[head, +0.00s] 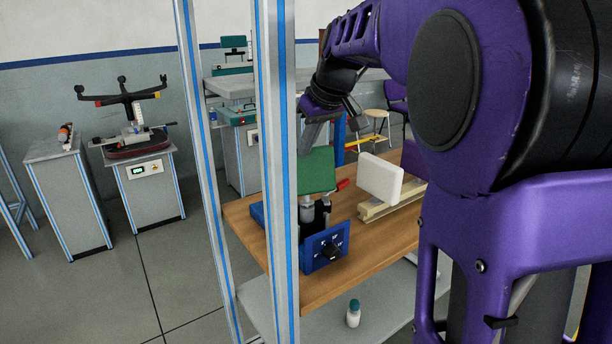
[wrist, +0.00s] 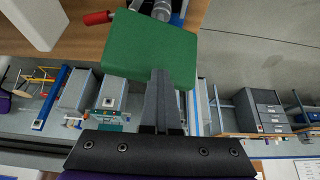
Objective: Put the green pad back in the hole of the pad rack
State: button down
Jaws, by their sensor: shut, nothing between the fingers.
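The green pad (head: 316,171) is tilted on top of a grey cylindrical post on the blue fixture (head: 325,249) on the wooden bench. In the wrist view the green pad (wrist: 145,48) fills the upper middle, with the metal post at its top edge. My gripper (wrist: 160,72) is shut and empty, its fingertips overlapping the pad's lower part; I cannot tell if they touch it. In the head view my gripper (head: 304,150) hangs just above the pad's top edge. A beige rail-like stand (head: 390,204) holds a white pad (head: 381,178); I cannot tell whether it is the pad rack, and no hole is visible.
The wooden bench (head: 240,222) carries the fixture and the beige stand. A red handle (head: 343,185) sticks out beside the green pad. A blue-striped frame post (head: 279,200) stands in front of the bench.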

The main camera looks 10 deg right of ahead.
jog(key=shift+d+r+p, duration=0.15)
jog(key=shift+r+p, duration=0.15)
jog(key=shift+r, duration=0.15)
